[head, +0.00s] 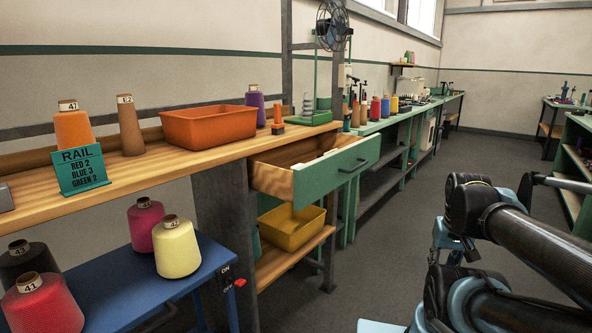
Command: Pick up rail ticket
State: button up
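The rail ticket (82,171) is a teal green card reading "RAIL, RED 2, BLUE 3, GREEN 2". It stands upright, leaning back slightly, near the front edge of the wooden bench (130,178) at the left. My arm shows at the lower right, well away from the ticket. Its gripper fingers cannot be made out in the head view.
A brown cone (130,128) and an orange bin (208,125) stand on the bench to the right. A green-fronted drawer (337,170) hangs open below. A blue cart (130,292) with several yarn cones stands before the bench. The grey floor (375,250) is clear in the middle.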

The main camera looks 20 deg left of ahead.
aim_at(80, 169)
jog(key=u, duration=2.65)
